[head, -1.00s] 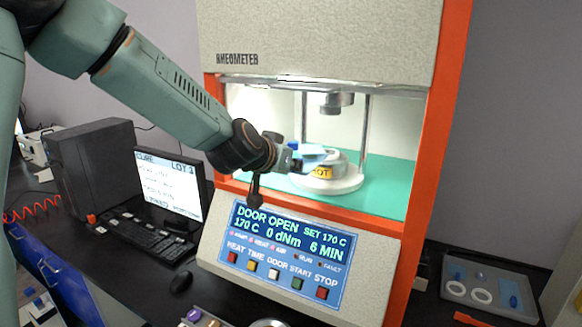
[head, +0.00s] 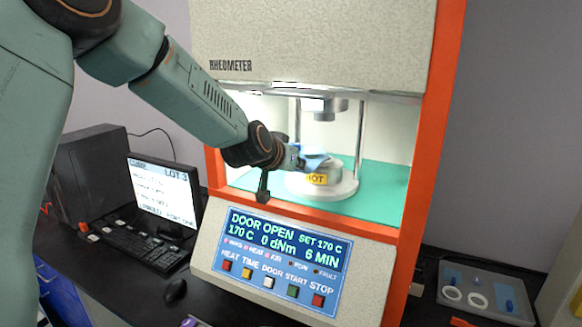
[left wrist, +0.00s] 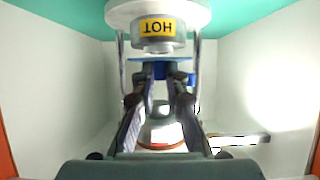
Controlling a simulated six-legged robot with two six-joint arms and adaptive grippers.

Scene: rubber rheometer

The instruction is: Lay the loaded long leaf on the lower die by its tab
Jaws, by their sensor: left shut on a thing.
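The lower die (head: 335,178) is a round metal block with a yellow HOT label, on a white round base inside the open rheometer chamber. It shows upside down at the top of the left wrist view (left wrist: 158,30). My left gripper (head: 299,158) reaches in from the left, shut on the blue leaf (head: 314,161) by its tab side. The leaf is at the near left of the die top, seen edge-on in the left wrist view (left wrist: 155,69). I cannot tell whether it touches the die. Its load is not clearly visible. My right gripper is not in view.
The upper die (head: 323,108) hangs above, between metal posts (head: 361,135). The orange chamber frame (head: 424,170) bounds the opening on the right. The panel (head: 281,258) reads DOOR OPEN. A grey tray (head: 485,285) with white rings stands at right; a monitor (head: 165,195) at left.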

